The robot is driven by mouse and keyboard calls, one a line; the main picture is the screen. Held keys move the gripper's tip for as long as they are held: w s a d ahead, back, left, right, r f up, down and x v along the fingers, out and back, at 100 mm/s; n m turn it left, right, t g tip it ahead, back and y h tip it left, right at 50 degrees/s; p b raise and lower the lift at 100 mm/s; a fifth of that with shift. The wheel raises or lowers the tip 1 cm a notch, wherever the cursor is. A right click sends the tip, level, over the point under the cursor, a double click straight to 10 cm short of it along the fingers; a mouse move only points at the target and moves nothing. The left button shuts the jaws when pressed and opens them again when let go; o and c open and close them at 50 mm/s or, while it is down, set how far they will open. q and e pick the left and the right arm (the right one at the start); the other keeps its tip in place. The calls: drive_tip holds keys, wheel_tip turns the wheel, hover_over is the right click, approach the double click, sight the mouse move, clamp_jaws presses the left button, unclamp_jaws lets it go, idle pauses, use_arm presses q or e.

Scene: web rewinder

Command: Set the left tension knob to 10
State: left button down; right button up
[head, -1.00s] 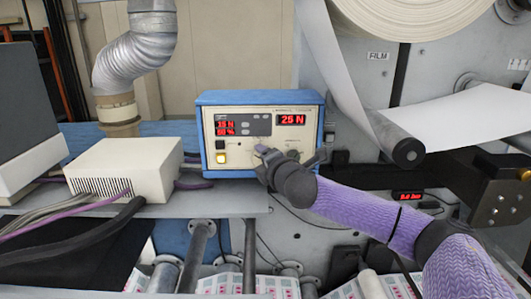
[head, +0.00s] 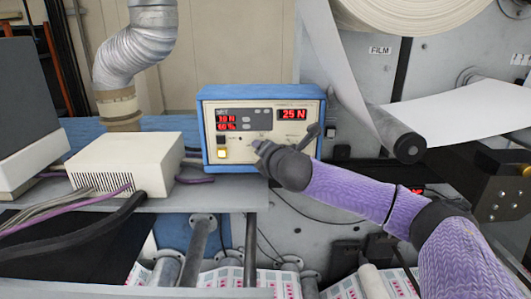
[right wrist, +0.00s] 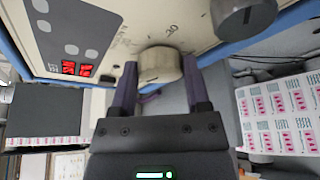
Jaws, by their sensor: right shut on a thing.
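The blue-framed control box (head: 261,90) stands on the grey shelf, its cream panel facing me. Its left red readout (head: 227,123) is small and seems to show 10 N on top, with a blurred percentage below. The right readout (head: 293,114) shows 25 N. My right gripper (head: 262,146) is at the lower panel and covers the left knob in the head view. In the right wrist view, the pale left knob (right wrist: 160,65) sits between the two fingers of my right gripper (right wrist: 160,82), which is shut on it. My left gripper is out of view.
A second, darker knob (right wrist: 244,14) is beside the held one. A lit yellow button (head: 222,153) is at the panel's lower left. A cream vented box (head: 125,165) with cables stands to the left. A roller (head: 408,147) and film web are at right.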

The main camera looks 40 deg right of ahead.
drive_tip(key=shift+f, duration=0.2)
drive_tip(key=o, duration=1.3)
drive_tip(key=shift+r, duration=0.1)
drive_tip(key=shift+s+a+b, duration=0.15)
drive_tip(key=shift+s+b, duration=0.15)
drive_tip(key=shift+s, duration=0.1)
drive_tip(key=b+v, duration=0.4)
drive_tip(key=v, duration=0.5)
